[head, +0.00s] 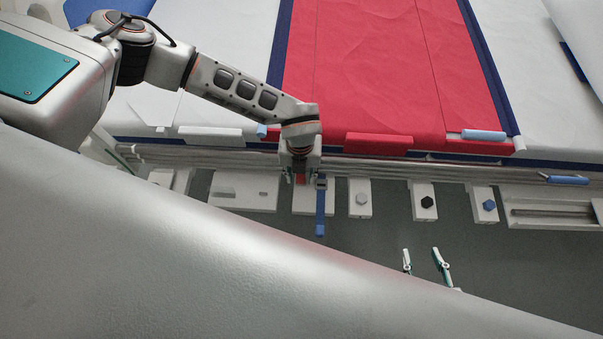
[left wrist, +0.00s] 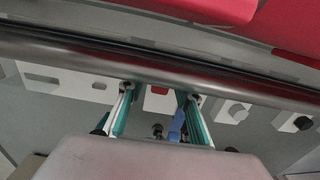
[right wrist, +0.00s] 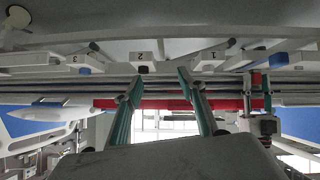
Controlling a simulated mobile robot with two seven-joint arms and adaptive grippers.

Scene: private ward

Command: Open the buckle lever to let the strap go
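The buckle's red lever (head: 300,179) sits on a white plate (head: 306,202) below the bed rail, and it also shows in the left wrist view (left wrist: 159,90). A blue strap (head: 320,208) hangs beside it on the right, and also shows in the left wrist view (left wrist: 177,124). My left gripper (head: 300,176) is at the buckle, open, with one finger on each side of the red lever. I cannot tell whether a finger touches it. My right gripper (head: 424,258) is open and empty, low and to the right, apart from the buckle.
White blocks with a grey knob (head: 362,199), a black knob (head: 427,202) and a blue knob (head: 489,205) stand to the right of the buckle. A slotted white plate (head: 240,192) is to its left. The long rail (left wrist: 60,45) runs above. The floor below is clear.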

